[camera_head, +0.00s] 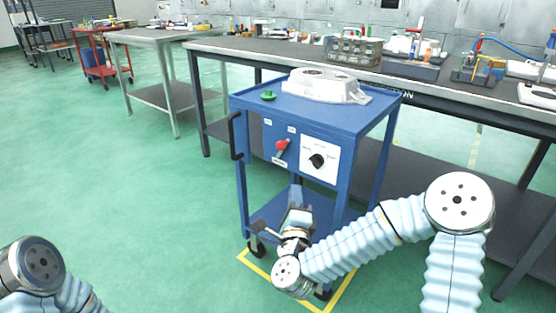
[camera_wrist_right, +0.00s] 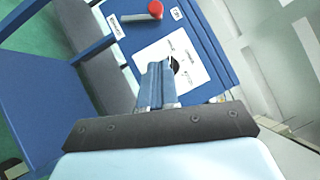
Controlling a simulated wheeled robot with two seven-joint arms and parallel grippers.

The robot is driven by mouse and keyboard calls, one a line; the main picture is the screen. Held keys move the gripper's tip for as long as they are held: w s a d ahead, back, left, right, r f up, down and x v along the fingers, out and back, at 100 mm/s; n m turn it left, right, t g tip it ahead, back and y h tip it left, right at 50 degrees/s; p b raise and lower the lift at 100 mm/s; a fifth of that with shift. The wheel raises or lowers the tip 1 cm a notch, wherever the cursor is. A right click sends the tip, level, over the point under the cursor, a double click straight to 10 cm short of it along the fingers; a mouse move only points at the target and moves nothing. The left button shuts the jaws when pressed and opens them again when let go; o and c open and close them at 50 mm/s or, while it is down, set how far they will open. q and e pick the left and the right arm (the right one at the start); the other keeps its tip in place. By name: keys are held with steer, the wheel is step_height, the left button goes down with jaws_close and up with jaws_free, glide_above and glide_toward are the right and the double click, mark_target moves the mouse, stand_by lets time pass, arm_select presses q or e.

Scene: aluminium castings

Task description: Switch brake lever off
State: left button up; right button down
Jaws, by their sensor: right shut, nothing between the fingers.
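The brake lever (camera_head: 281,147) has a red knob and a grey shank. It sits tilted on the front panel of a blue cart (camera_head: 240,100), with its knob toward the upper right. In the right wrist view the red knob (camera_wrist_right: 156,9) is at the top edge, beyond the fingertips. My right gripper (camera_head: 297,190) is shut and empty, in front of the cart, below the lever and apart from it. Its closed fingers (camera_wrist_right: 157,82) overlap the white dial plate in the wrist view. Only part of my left arm shows at the lower left; its gripper is out of view.
Right of the lever is a black knob (camera_head: 317,161) on a white plate. A green button (camera_head: 268,95) and a pale casting (camera_head: 322,86) are on the cart top. A black handle (camera_head: 235,136) juts from its left side. Green floor at left is open.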

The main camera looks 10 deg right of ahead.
steer(key=p, duration=0.3)
glide_toward(286, 145)
steer(key=w+d+r, duration=0.1)
steer(key=w+d, duration=0.1)
steer(key=shift+w+a+r, duration=0.3)
steer(key=shift+w+a, duration=0.1)
steer(key=shift+w, duration=0.2)
steer(key=shift+r, duration=0.1)
